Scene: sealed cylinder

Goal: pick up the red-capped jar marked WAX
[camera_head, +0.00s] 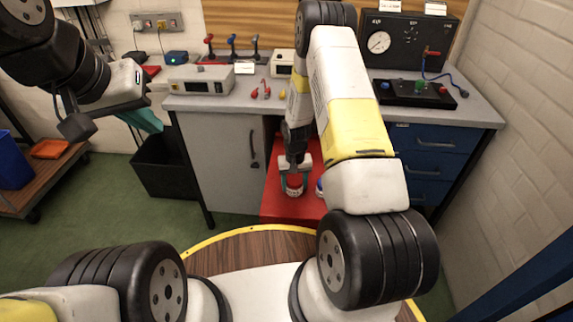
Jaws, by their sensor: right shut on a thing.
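A small jar with a red cap (294,181) and a pale body stands in the red area in front of the bench; its label is too small to read. My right gripper (295,172) points down from above and is shut on this jar, with a finger on either side of the cap. Whether the jar is lifted clear of the red surface cannot be told. A second jar with a blue part (319,186) is just to its right, partly hidden by my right arm. My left gripper (76,126) is at the upper left, away from the jars; its jaw opening is unclear.
The red surface (275,208) lies beside the grey cabinet (215,160) and blue drawers (430,165). The bench above carries a grey instrument (200,80), a gauge panel (405,42) and small tools. A black bin (165,168) stands left; green floor is open there.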

